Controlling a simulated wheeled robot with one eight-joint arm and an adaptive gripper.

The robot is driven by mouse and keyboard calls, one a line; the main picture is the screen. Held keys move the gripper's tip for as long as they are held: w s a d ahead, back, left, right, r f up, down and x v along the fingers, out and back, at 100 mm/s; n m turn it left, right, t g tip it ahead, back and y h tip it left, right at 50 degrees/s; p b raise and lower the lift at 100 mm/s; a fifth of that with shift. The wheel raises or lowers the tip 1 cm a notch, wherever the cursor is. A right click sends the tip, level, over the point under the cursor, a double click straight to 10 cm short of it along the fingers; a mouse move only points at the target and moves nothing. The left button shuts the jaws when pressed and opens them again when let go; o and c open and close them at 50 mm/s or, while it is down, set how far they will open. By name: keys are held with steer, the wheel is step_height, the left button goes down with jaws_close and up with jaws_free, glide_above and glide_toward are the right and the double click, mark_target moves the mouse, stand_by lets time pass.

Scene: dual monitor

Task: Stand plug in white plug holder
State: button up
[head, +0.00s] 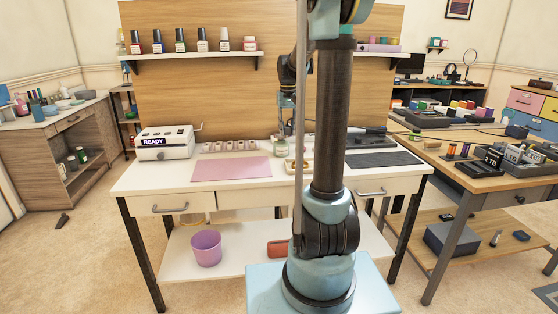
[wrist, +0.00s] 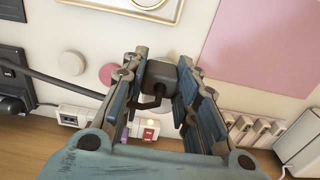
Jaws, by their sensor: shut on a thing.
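My gripper (wrist: 159,82) is shut on a dark grey block with a bent black part below it, which appears to be the plug (wrist: 160,72). The plug is held between both fingers above the white desk. A white unit with sockets (wrist: 72,117) lies near the back edge. I cannot tell which of these is the plug holder.
A pink mat (head: 229,170) lies on the desk (head: 160,181). A white READY box (head: 165,143) stands at left, a dark mat (head: 383,159) at right. A white disc (wrist: 71,63), a pink disc (wrist: 108,73) and a gold-rimmed tray (wrist: 174,18) lie near my gripper.

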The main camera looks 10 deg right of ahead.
mark_target(286, 150)
steer(key=shift+a+f, duration=0.2)
steer(key=shift+a, duration=0.05)
steer(key=shift+f, duration=4.8)
steer(key=o, duration=1.1)
steer(key=shift+f, duration=0.1)
steer(key=shift+c, duration=0.2)
